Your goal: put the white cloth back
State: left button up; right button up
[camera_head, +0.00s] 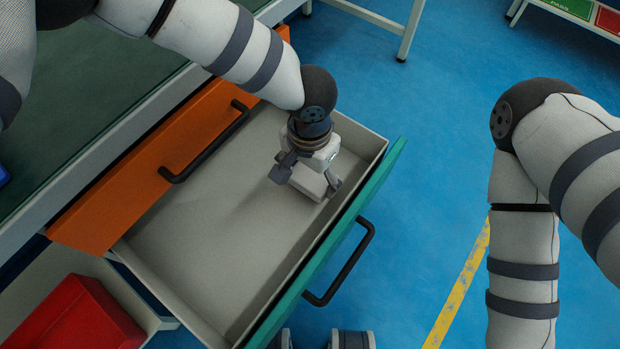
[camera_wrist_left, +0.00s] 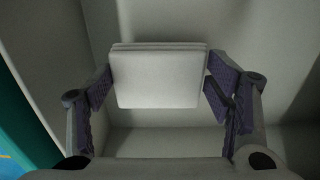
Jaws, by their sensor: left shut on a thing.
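The white cloth (camera_head: 309,182) is a folded, flat square pad inside the open drawer (camera_head: 190,250), near its far right end. My left gripper (camera_head: 308,178) reaches down into this drawer and is shut on the cloth, with a finger at each side. In the left wrist view the cloth (camera_wrist_left: 157,80) shows as stacked layers between the fingers of my left gripper (camera_wrist_left: 158,84). I cannot tell whether the cloth touches the drawer floor. My right gripper is out of view; only its arm shows at the right.
The open drawer has a green front (camera_head: 330,245) with a black handle (camera_head: 340,265). An orange drawer front (camera_head: 130,190) with a handle is beside it, under the dark green tabletop (camera_head: 90,90). A red bin (camera_head: 75,318) is at lower left. The drawer's near part is empty.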

aim_at(310, 176)
pick_arm(q)
notch_tip(310, 176, down, 3)
jog(key=shift+w+f, duration=0.1)
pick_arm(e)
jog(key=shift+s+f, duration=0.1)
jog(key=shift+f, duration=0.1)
pick_arm(q)
jog(key=shift+f+b, duration=0.2)
jog(key=shift+b, duration=0.1)
jog(key=o, duration=1)
jog(key=shift+o, duration=0.2)
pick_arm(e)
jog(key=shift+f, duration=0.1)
pick_arm(q)
jog(key=shift+r, duration=0.1)
notch_tip(310, 176, up, 12)
jog(key=shift+r+p, duration=0.15)
jog(key=shift+p, duration=0.85)
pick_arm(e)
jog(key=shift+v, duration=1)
